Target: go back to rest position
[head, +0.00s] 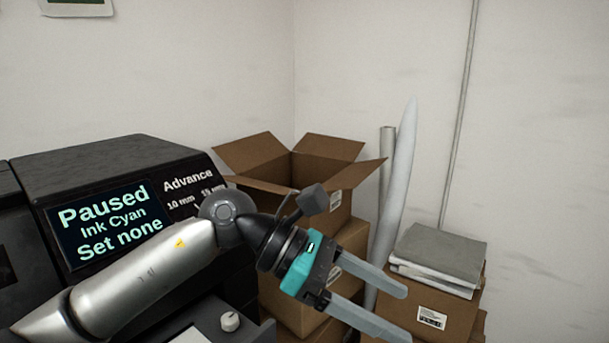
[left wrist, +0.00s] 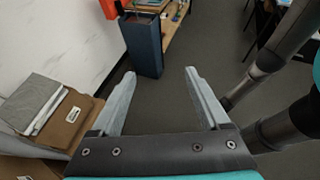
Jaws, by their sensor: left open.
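My left arm comes in from the left in the head view, in front of a black printer (head: 110,165). My left gripper (head: 408,316) is open and empty, its two grey fingers apart and pointing to the lower right. In the left wrist view the left gripper (left wrist: 160,78) also shows open, with only grey floor between its fingers. My right gripper does not show in the head view. The printer's screen (head: 105,222) reads "Paused, Ink Cyan, Set none".
An open cardboard box (head: 290,170) sits on other boxes beside the printer. Rolls (head: 398,190) lean in the corner. Grey folders (head: 440,250) lie on a carton (head: 440,305) near the gripper.

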